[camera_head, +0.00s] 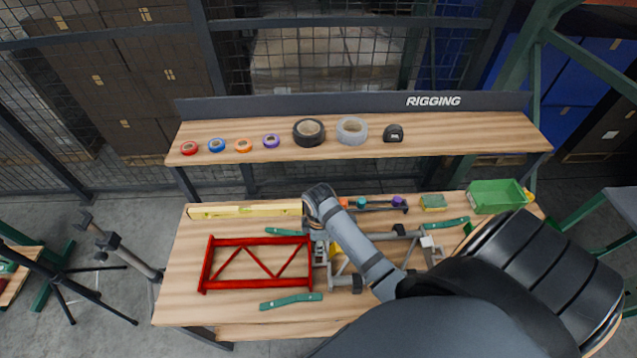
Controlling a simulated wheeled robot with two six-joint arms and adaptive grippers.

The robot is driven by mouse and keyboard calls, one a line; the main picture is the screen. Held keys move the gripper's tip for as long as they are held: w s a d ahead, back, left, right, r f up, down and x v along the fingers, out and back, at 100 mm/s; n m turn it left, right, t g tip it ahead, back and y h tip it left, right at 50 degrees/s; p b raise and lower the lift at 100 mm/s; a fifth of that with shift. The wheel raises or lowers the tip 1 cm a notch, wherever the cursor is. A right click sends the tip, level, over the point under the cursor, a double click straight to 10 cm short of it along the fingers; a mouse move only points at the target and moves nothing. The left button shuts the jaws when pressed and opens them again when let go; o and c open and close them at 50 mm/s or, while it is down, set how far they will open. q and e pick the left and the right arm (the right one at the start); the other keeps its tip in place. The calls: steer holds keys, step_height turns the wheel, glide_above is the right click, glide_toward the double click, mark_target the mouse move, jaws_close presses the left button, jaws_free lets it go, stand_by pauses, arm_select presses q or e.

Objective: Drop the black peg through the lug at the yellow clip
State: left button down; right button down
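A red truss frame (258,241) lies on the wooden workbench, with a grey frame (398,237) to its right. Between them, small metal parts and a bit of yellow, perhaps the yellow clip (333,247), show beside my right arm. The lug is too small and covered to make out. My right gripper (320,240) points down at this joint, below the bent wrist; its fingers are mostly hidden. I cannot tell whether it is open or holds anything. I cannot pick out the black peg. My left gripper is not in view.
A dark rack with coloured pieces (375,207), a yellow level (245,210), a sponge-like block (433,202) and a green bin (496,197) line the bench's back. Green bars (291,301) lie around the frames. A raised shelf (240,133) holds tape rolls.

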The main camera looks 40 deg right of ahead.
steer(key=shift+f, duration=2.35)
steer(key=shift+f+b, duration=0.55)
steer(key=shift+f, duration=1)
steer(key=c, duration=0.9)
jaws_free()
step_height(320, 180, up, 12)
